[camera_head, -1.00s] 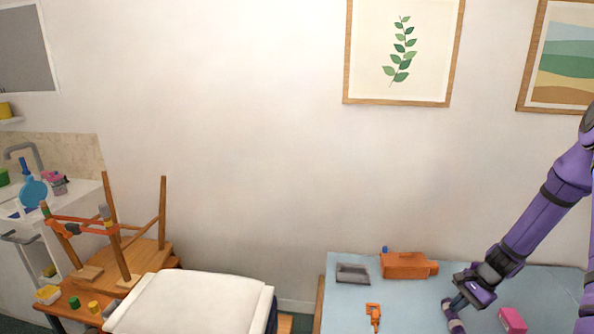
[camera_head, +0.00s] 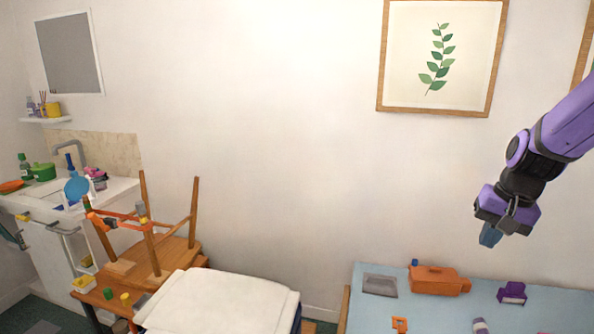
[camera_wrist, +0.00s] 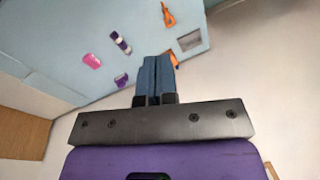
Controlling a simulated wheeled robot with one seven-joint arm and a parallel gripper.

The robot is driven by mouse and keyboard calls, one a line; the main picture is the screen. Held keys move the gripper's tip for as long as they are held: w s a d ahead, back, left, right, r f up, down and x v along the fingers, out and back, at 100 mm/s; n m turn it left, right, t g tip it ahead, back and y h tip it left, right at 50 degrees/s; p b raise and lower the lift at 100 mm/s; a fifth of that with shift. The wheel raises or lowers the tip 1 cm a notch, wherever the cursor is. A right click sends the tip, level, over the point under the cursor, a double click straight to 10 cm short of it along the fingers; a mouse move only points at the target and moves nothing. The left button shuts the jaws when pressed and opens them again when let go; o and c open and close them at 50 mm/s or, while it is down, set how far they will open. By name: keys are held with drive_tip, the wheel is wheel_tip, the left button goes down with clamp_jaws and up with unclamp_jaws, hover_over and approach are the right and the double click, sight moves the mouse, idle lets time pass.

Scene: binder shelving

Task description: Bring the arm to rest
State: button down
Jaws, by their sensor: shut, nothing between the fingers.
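My purple arm comes in from the right in the head view. My gripper (camera_head: 490,236) hangs in the air above the blue table (camera_head: 541,313), pointing down, with its blue fingers together and nothing between them. In the wrist view my gripper (camera_wrist: 157,62) shows its two blue fingers side by side, touching. The table (camera_wrist: 75,55) lies beyond the fingertips there. The gripper touches nothing.
On the table are an orange toolbox-like case (camera_head: 438,281), a grey tray (camera_head: 380,285), a purple item (camera_head: 512,293), an orange tool (camera_head: 399,325) and a purple-white cylinder (camera_head: 480,326). A white padded surface (camera_head: 225,303) and an upturned stool (camera_head: 160,250) stand left.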

drive_tip(key=s+a+r+n+t, duration=0.2)
drive_tip(key=s+r, duration=0.4)
drive_tip(key=s, duration=0.3)
drive_tip(key=s+a+r+n+t+h, duration=0.1)
drive_tip(key=s+a+r+n, duration=0.2)
drive_tip(key=s, duration=0.6)
wheel_tip(320, 180, up, 3)
drive_tip(key=a, duration=0.2)
drive_tip(key=shift+s+a+n+t+h, duration=0.3)
drive_tip(key=shift+s+a+n+t, duration=0.05)
drive_tip(key=shift+n+t, duration=0.05)
drive_tip(key=shift+r, duration=0.1)
